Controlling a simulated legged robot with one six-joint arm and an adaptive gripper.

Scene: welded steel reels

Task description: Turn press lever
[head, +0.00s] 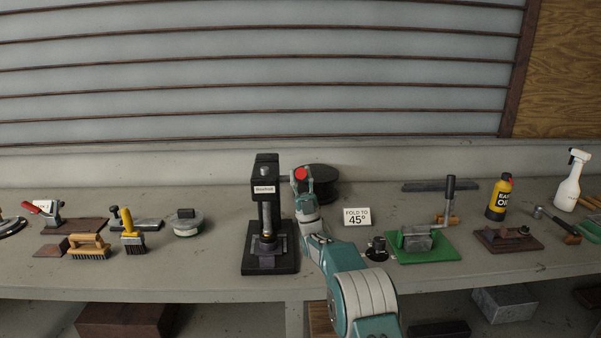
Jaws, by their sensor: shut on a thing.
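The black press (265,214) stands upright on its base plate left of centre on the bench, with a small label on its head and a vertical metal ram below. My gripper (297,178) is just right of the press head and shut. A short dark bar of the press lever (284,178) shows between the head and my gripper. A round red part shows at my gripper; I cannot tell if it is the lever's knob. My wrist and fingers hide most of the lever, so its angle is unclear.
A dark round reel (322,183) lies behind my gripper. Brushes (89,246) and a round tin (187,223) lie left. Clear bench separates the tin and press.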

